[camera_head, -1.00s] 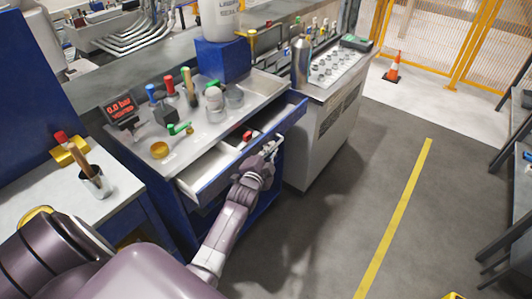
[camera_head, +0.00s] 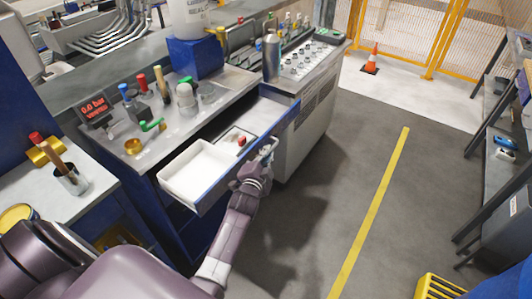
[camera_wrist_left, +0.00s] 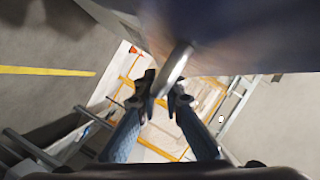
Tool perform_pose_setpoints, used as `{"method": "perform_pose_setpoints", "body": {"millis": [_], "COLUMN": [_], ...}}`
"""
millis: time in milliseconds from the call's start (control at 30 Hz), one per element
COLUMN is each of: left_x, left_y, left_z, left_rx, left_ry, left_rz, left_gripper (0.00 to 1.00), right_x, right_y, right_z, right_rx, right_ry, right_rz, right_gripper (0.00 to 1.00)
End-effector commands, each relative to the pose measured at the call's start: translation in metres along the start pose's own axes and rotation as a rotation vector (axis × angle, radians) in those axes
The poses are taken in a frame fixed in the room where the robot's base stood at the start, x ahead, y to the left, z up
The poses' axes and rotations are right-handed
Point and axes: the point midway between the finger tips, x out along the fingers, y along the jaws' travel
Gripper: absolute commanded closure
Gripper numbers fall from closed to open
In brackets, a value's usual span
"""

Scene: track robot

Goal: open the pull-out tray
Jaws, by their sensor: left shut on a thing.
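The pull-out tray (camera_head: 195,175) is a white-lined drawer with a blue front, under the top of the blue workbench. It stands well out from the bench, and a small red object (camera_head: 241,141) lies in a compartment inside. My left gripper (camera_head: 267,150) is at the outer face of the tray front. In the left wrist view, its two fingers (camera_wrist_left: 163,92) are shut on a metal handle bar (camera_wrist_left: 176,64). The dark tray front (camera_wrist_left: 230,35) fills the top of that view. My right gripper is out of sight.
The bench top above the tray holds a red-lit display (camera_head: 95,107), coloured-handled tools and a blue block (camera_head: 195,58). A grey cabinet (camera_head: 303,120) adjoins on the right. Open floor with a yellow line (camera_head: 370,210) lies to the right; shelving stands at the right edge.

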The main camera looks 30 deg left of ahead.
Motion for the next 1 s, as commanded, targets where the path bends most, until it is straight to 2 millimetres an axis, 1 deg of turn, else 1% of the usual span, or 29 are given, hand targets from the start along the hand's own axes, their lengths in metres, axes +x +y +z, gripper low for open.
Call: {"method": "perform_pose_setpoints", "body": {"millis": [67,100,133,167,433,567,667,1000], "left_x": [0.0,0.0,0.0,0.0,-0.001,-0.008,-0.021,-0.088], "left_y": [0.0,0.0,0.0,0.0,0.0,0.001,0.001,0.001], "left_z": [0.0,0.0,0.0,0.0,0.0,0.001,0.001,0.001], "left_rx": [0.0,0.001,0.001,0.001,0.001,0.001,0.001,0.0], "left_ry": [0.0,0.0,0.0,0.0,0.0,-0.001,-0.001,-0.002], "left_rz": [0.001,0.001,0.001,0.001,0.0,0.002,0.001,0.002], "left_gripper": [1.0,0.89,0.85,0.84,0.84,0.84,0.84,0.84], "right_x": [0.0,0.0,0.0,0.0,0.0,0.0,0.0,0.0], "right_y": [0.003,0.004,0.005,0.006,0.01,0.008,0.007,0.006], "right_z": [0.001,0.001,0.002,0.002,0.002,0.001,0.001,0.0], "right_rx": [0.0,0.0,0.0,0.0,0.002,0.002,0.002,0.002], "right_ry": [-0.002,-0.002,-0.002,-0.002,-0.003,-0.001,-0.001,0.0], "right_rz": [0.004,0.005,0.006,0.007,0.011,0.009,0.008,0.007], "right_gripper": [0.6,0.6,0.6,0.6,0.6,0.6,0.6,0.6]}}
